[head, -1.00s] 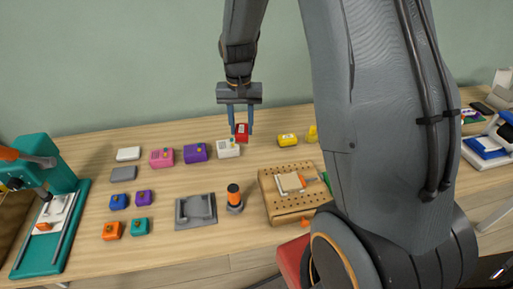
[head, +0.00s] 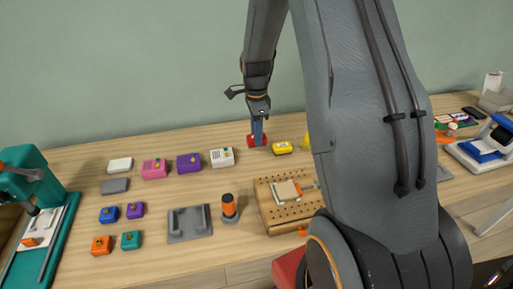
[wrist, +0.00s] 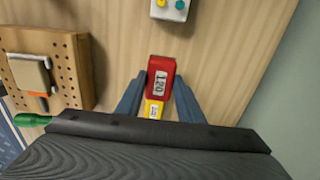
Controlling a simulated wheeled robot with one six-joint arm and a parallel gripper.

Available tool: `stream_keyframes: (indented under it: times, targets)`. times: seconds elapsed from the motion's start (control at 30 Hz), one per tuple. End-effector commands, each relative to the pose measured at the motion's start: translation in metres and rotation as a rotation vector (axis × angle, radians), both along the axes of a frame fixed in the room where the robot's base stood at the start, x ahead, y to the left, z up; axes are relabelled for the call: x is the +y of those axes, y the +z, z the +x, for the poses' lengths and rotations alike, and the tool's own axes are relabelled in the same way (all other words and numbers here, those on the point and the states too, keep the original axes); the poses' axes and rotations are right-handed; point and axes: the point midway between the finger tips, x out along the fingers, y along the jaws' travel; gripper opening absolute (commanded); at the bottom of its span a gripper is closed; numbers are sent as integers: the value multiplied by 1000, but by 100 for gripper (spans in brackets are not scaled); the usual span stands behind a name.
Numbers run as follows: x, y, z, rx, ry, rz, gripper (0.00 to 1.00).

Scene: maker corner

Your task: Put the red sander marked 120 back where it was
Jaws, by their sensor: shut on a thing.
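My gripper (head: 258,138) is shut on the red sander (head: 250,141). In the wrist view the red sander (wrist: 161,68) sits between the two blue fingers (wrist: 160,82), with its white label reading 120 facing the camera.
The row continues left with a purple block (head: 189,163) and a pink block (head: 155,168). A perforated board (head: 282,217) stands in front, with an orange-topped tool (head: 229,207) and a grey tray (head: 190,236) to its left. My arm hides the table to the right.

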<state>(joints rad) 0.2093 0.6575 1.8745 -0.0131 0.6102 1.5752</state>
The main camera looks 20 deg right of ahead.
Motion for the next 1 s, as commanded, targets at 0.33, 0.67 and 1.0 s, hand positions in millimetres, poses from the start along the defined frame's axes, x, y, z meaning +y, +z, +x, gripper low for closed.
stream_keyframes:
  times: [0.33,0.67,1.0]
  targets:
    - [0,-36,-1,2,2,0,9]
    - [0,-57,0,-2,3,0,9]
    - [0,-60,0,-1,3,0,42]
